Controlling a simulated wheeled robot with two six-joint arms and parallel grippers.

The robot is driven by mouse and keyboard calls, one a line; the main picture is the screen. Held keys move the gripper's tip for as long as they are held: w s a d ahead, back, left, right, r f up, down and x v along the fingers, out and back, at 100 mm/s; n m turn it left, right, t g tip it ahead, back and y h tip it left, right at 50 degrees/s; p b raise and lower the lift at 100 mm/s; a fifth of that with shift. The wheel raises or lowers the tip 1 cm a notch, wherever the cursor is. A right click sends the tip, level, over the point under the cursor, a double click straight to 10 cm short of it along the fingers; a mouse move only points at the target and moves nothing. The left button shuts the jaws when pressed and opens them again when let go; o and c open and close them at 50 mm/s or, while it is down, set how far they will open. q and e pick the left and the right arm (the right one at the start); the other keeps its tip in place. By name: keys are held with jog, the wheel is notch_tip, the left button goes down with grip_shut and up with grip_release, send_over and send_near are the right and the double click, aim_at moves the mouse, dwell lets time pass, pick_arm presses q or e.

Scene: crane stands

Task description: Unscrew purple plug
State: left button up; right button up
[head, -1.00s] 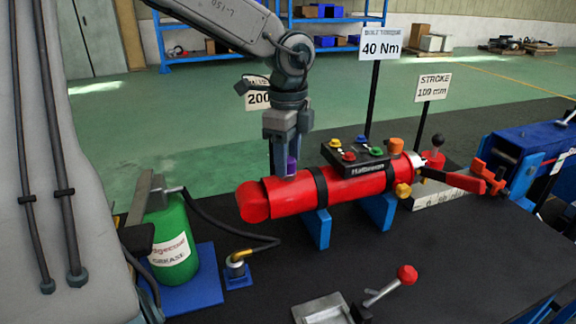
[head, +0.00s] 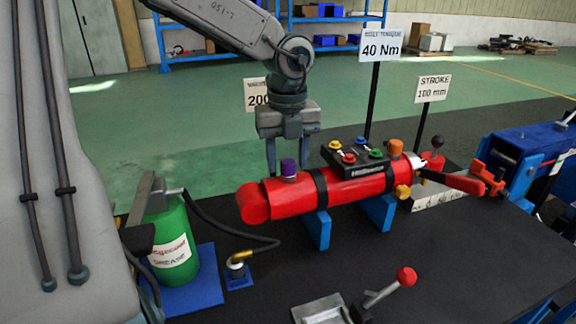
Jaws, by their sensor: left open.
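The purple plug (head: 288,168) stands upright on top of the red cylinder (head: 345,187), near its left end. My left gripper (head: 287,165) is open above the cylinder, its fingers pointing down. Its two fingers are spread wide on either side of the plug, and no finger visibly touches the plug. Whether the plug's thread is still engaged cannot be seen. My right gripper is not in view.
An orange plug (head: 396,146) and a black valve box (head: 358,158) with coloured knobs sit on the cylinder. Blue stands (head: 318,229) hold it. A green grease can (head: 172,243) and a hose fitting (head: 238,262) stand at left. A red-knobbed lever (head: 405,276) is in front.

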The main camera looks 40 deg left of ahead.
pick_arm(q)
jog(key=m+p, duration=0.1)
jog(key=m, duration=0.4)
jog(key=m+p, duration=0.1)
jog(key=m, duration=0.2)
jog(key=shift+m, duration=1.1)
jog(key=shift+c, duration=0.3)
grip_shut()
